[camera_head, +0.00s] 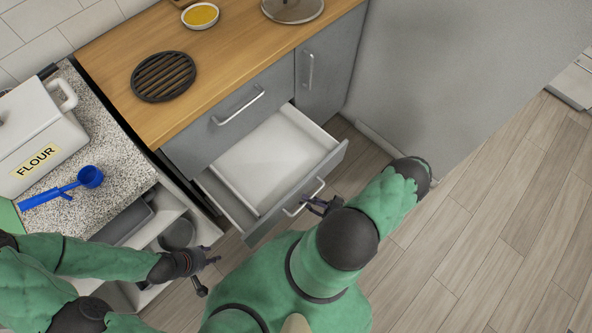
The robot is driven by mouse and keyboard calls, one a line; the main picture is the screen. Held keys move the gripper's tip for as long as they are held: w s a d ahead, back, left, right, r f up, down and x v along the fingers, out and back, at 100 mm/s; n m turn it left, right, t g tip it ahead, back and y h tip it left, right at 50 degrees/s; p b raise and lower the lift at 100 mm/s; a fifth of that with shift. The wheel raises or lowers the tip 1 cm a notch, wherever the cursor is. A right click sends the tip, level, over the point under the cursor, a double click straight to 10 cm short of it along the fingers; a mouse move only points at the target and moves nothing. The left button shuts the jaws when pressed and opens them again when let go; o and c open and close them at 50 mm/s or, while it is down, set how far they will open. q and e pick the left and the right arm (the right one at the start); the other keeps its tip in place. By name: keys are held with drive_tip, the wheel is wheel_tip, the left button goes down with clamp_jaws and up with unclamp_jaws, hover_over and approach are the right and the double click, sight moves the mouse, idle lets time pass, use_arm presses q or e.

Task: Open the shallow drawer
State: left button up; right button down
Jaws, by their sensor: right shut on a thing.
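A grey drawer (333,160) under the wooden counter stands pulled well out, showing its empty white inside. Its bar handle (309,193) is on the front panel. My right gripper (314,207) is shut on this handle, though my arm partly hides the grip. Above it, another grey drawer front (200,148) with a bar handle (238,107) is closed. My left gripper (208,275) is open and empty, low to the left of the open drawer and apart from it.
A grey cabinet door (330,65) right of the drawers is closed. A speckled counter (110,165) at left holds a flour canister (40,130) and a blue scoop (62,188). A black trivet (163,76) lies on the wooden counter. Floor (480,230) at right is clear.

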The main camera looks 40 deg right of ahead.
drive_tip(key=shift+s+d, duration=0.15)
drive_tip(key=shift+s, duration=1)
drive_tip(key=c, duration=1.1)
unclamp_jaws()
drive_tip(key=v, duration=1.2)
drive_tip(key=shift+d+f, duration=0.1)
